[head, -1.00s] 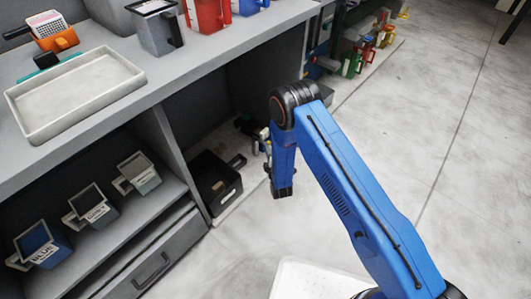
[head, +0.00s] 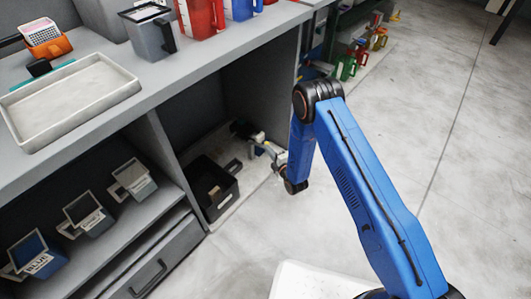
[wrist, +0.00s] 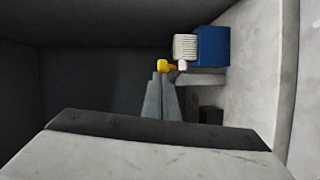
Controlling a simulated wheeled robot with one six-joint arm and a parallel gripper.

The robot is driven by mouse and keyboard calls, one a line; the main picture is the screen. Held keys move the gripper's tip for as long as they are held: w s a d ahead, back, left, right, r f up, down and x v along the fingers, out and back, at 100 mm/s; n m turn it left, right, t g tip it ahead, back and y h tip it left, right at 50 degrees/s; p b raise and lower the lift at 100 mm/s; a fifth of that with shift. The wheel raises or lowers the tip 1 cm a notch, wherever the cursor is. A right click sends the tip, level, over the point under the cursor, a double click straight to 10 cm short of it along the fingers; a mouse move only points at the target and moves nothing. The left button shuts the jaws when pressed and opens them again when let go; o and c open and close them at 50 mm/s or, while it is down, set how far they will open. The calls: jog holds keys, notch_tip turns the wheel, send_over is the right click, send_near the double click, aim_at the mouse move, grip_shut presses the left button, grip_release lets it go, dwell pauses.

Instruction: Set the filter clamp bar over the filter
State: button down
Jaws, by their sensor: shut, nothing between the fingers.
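My gripper (wrist: 161,75) shows in the wrist view with its two grey fingers together and nothing held. Just beyond the fingertips is a small yellow knob-like piece (wrist: 167,66) with a pale piece beside it, possibly the filter clamp bar; I cannot tell whether the fingers touch it. Behind it stands a white ribbed block (wrist: 185,47), which looks like the filter, against a blue housing (wrist: 211,47). In the head view my gripper (head: 261,140) points left, low at the opening under the counter. The filter and bar cannot be made out there.
A black open bin (head: 212,190) stands low under the counter (head: 185,80), left of my gripper. Shelves with several blue and grey boxes are at left. A pale tray (head: 70,98) lies on the counter. The floor (head: 410,130) to the right is clear.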

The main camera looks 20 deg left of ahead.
jog(key=w+a+n+g+y, duration=0.2)
jog(key=w+n+g+y, duration=0.2)
jog(key=w, duration=1.1)
jog(key=shift+w+a+n+g, duration=0.15)
jog(key=shift+a+n+g, duration=0.15)
jog(key=shift+n+g, duration=1.4)
jog(key=shift+m+g, duration=0.4)
jog(key=shift+d, duration=0.1)
jog(key=v, duration=1.7)
jog(key=shift+f, duration=0.25)
jog(key=shift+d, duration=0.1)
